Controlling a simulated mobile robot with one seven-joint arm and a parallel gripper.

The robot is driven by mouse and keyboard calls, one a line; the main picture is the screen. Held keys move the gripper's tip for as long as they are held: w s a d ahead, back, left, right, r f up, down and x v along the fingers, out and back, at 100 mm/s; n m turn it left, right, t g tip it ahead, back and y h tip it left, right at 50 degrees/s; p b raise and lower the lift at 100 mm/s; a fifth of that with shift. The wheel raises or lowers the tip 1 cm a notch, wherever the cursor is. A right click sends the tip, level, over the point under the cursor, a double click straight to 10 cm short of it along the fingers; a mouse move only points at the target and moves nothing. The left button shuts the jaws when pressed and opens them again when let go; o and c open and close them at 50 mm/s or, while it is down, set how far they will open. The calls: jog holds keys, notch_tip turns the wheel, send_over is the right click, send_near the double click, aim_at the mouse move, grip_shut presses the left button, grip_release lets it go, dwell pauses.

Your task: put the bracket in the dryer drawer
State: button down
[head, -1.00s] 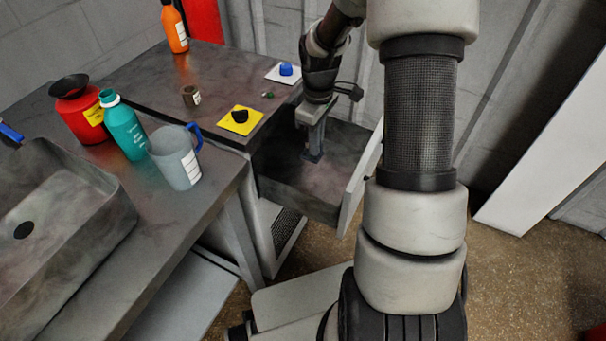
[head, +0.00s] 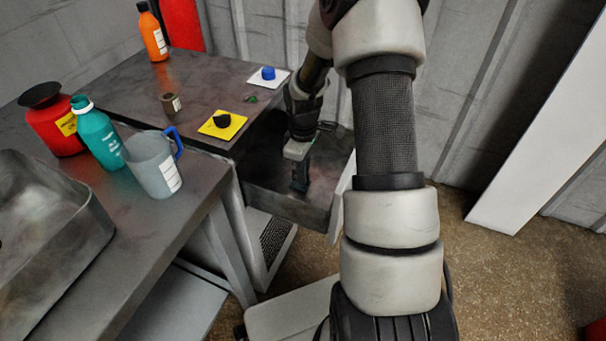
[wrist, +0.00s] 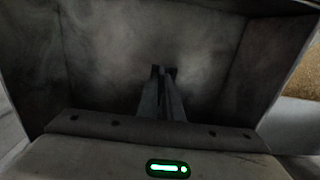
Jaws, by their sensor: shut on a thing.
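The dryer drawer (head: 268,178) is pulled open, a grey box below the worktop; its inside walls and floor fill the wrist view (wrist: 95,70). My gripper (head: 299,186) points down inside the drawer, with its fingers below the rim. In the wrist view my gripper (wrist: 163,76) is shut on a small dark piece, the bracket (wrist: 163,70), at the fingertips. The fingers hide most of the bracket, and I cannot tell whether it touches the drawer floor.
The drawer's front panel (head: 342,197) is close to the right of my gripper.

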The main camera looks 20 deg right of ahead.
jog(key=shift+f, duration=0.2)
jog(key=c, duration=1.9)
grip_release()
jog(key=shift+r, duration=0.1)
